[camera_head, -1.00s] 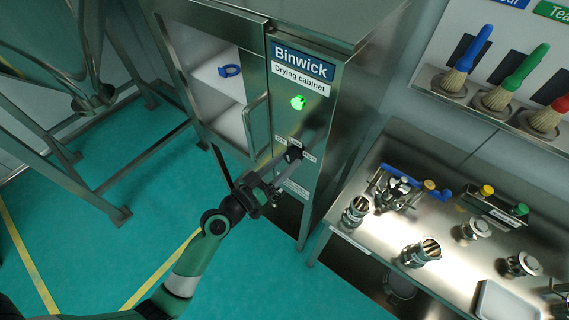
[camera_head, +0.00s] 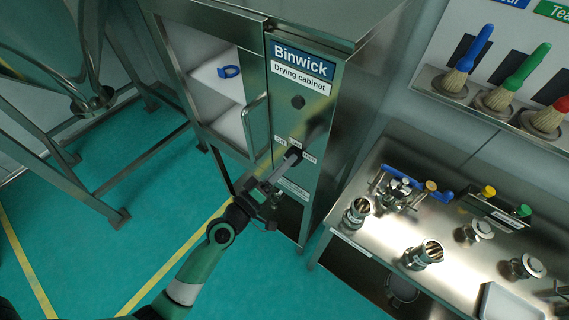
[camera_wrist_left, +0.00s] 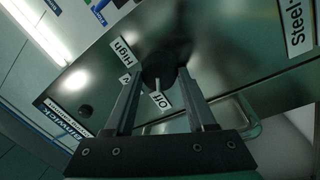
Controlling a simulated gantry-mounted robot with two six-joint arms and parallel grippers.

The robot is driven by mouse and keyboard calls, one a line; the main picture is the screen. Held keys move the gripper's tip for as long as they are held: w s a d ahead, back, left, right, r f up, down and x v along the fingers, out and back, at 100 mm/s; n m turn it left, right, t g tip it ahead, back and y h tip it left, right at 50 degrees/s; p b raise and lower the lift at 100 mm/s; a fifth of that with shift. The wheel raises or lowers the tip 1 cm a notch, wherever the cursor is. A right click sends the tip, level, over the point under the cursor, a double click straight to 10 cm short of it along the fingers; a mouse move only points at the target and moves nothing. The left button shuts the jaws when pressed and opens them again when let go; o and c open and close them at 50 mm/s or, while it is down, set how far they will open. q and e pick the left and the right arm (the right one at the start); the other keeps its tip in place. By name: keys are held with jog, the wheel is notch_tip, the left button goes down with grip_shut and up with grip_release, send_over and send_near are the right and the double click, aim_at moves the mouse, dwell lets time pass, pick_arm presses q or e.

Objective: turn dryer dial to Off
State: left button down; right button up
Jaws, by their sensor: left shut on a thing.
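The drying cabinet (camera_head: 335,105) stands in the middle of the head view, with its dial on the front panel below the name plate. In the left wrist view the dark round dial (camera_wrist_left: 158,70) sits between the fingers of my left gripper (camera_wrist_left: 162,78), which is shut on it. The "Off" label (camera_wrist_left: 163,101) lies beside the dial, with a pale mark close to it. The "High" label (camera_wrist_left: 123,51) is on another side; a third label is partly hidden by a finger. In the head view my left gripper (camera_head: 291,157) covers most of the dial. The indicator lamp (camera_head: 298,102) is dark.
The cabinet's handle (camera_head: 256,124) is left of the dial, beside an opening with shelves and a blue ring (camera_head: 229,71). A steel bench (camera_head: 380,245) with metal fittings stands to the right. A steel frame (camera_head: 120,215) stands left; floor between is clear.

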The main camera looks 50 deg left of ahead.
dwell(0.3)
pick_arm(q)
jog(key=shift+c, duration=1.1)
grip_release()
jog(key=s+d+f+b, duration=0.1)
jog(key=s+b, duration=0.2)
jog(key=s, duration=0.8)
jog(key=shift+s+d+f+b, duration=0.15)
jog(key=shift+s+b, duration=0.1)
jog(key=shift+b, duration=0.15)
